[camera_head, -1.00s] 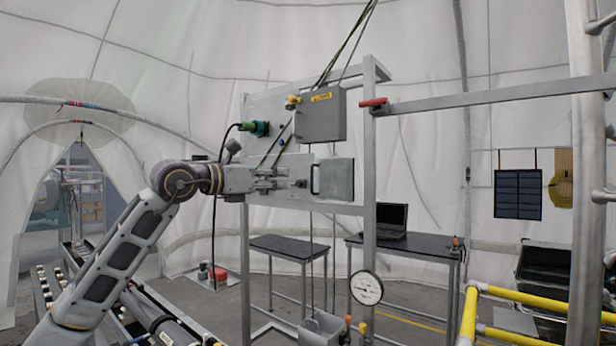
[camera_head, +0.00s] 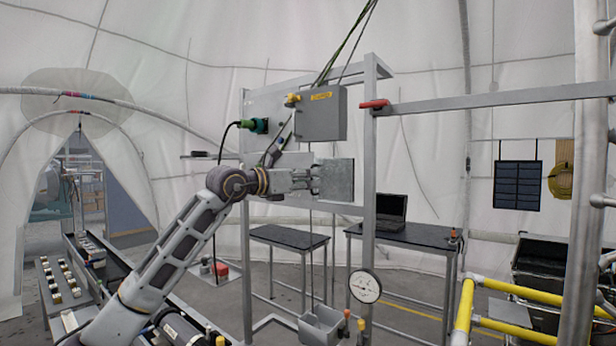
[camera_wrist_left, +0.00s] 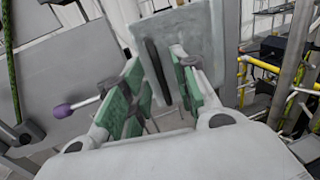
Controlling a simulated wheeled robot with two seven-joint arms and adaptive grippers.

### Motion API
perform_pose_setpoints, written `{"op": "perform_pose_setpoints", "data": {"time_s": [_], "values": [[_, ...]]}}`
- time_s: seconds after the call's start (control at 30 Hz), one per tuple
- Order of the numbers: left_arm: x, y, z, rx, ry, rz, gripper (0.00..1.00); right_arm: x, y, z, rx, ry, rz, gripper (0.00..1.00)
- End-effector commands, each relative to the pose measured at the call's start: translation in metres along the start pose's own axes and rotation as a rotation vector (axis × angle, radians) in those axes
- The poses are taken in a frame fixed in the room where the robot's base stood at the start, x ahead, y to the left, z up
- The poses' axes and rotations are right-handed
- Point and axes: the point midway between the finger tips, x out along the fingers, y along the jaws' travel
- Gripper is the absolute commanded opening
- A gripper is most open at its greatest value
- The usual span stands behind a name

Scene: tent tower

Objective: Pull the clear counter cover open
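The counter cover (camera_head: 338,180) is a flat grey, slightly see-through panel on the metal frame, below a grey box. In the left wrist view the cover (camera_wrist_left: 198,32) fills the upper middle, and its dark bar handle (camera_wrist_left: 157,72) stands nearly upright, slightly tilted. My left gripper (camera_head: 316,178) is at the cover's left edge. In the left wrist view its green-padded fingers (camera_wrist_left: 157,58) are apart, one on each side of the handle, with gaps visible. I cannot tell exactly how deep the handle lies between them. My right gripper is not in view.
A grey box (camera_head: 321,114) with a yellow label hangs just above the cover. A metal post (camera_head: 369,200) stands right of it, with a round gauge (camera_head: 365,286) lower down. A purple-tipped lever (camera_wrist_left: 63,110) is left of the fingers. A laptop table (camera_head: 420,236) stands behind.

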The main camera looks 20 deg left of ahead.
Motion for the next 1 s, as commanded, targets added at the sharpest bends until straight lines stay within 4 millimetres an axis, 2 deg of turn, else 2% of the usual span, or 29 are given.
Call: {"op": "perform_pose_setpoints", "data": {"time_s": [0.4, 0.63, 1.0], "values": [[0.0043, -0.0003, -0.0006, 0.001, 0.0, 0.0, 0.29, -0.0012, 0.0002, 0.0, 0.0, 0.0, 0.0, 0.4], [0.0042, -0.0002, -0.0006, 0.001, 0.0, 0.0, 0.0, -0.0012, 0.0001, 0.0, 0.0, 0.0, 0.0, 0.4], [0.004, -0.0001, -0.0005, 0.001, 0.0, 0.0, 0.0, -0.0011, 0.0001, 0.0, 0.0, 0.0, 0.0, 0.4]]}}
